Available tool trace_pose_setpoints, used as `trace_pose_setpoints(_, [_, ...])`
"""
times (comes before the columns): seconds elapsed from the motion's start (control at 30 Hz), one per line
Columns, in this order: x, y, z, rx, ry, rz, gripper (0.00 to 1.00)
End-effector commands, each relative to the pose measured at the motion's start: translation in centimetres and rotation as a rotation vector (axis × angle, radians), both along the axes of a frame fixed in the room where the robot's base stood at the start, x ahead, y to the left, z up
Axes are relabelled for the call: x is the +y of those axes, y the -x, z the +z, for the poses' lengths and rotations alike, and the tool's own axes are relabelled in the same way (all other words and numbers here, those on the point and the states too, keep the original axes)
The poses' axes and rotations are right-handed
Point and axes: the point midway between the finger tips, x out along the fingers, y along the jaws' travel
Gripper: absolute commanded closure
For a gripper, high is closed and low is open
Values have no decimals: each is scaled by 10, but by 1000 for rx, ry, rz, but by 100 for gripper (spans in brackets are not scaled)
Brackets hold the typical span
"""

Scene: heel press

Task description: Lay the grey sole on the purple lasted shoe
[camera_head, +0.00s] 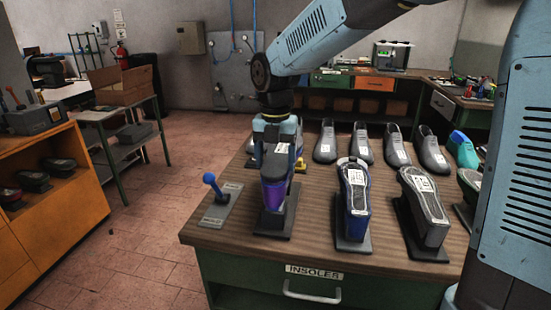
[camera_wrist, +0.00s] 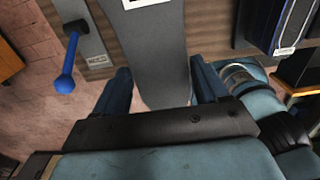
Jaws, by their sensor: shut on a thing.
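The grey sole (camera_head: 274,167) is between the fingers of my gripper (camera_head: 277,149); a white label shows on it. The purple lasted shoe (camera_head: 272,197) stands on its dark base near the table's left edge, directly below the sole. The sole covers the shoe's upper side from this angle, and I cannot tell whether they touch. In the wrist view, the sole (camera_wrist: 158,55) runs away between the fingertips of my gripper (camera_wrist: 163,85), which are shut on its near end. The sole hides the shoe there.
A blue-knobbed lever (camera_head: 213,187) stands left of the shoe; it also shows in the wrist view (camera_wrist: 66,80). A blue lasted shoe (camera_head: 353,195) and a grey one (camera_head: 425,200) stand to the right. Several more shoes line the back of the wooden table (camera_head: 322,235).

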Motion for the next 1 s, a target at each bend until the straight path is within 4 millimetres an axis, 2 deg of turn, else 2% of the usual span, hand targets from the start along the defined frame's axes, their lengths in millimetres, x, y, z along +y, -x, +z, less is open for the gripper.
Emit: trace_pose_setpoints(1.0, [0,0,-9,1,1,-1,61])
